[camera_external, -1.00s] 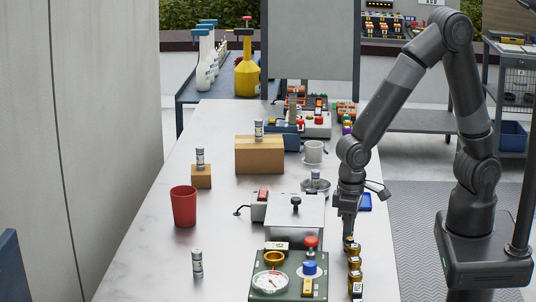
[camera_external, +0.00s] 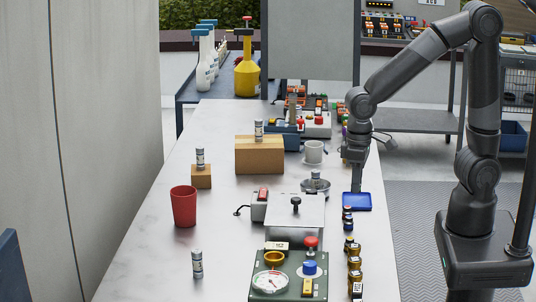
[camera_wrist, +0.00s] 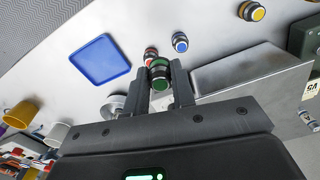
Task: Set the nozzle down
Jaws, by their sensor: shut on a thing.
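My gripper (camera_wrist: 161,78) is shut on a nozzle (camera_wrist: 160,70), a small dark and metallic piece with a green ring between the fingertips in the wrist view. In the external view my gripper (camera_external: 356,188) points down at the blue tray (camera_external: 364,203). The held nozzle cannot be made out there. The tray (camera_wrist: 103,58) also shows in the wrist view, flat, empty and up-left of the fingers. Small ringed pieces stand near the fingers: one red (camera_wrist: 150,54), one blue (camera_wrist: 180,42) and one yellow (camera_wrist: 252,11).
A row of small brass and dark pieces (camera_external: 354,263) runs along the bench's right edge. A metal box (camera_external: 296,212) and a gauge panel (camera_external: 284,284) stand left of the row. A white mug (camera_external: 314,152) and a cardboard box (camera_external: 260,157) stand farther back.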

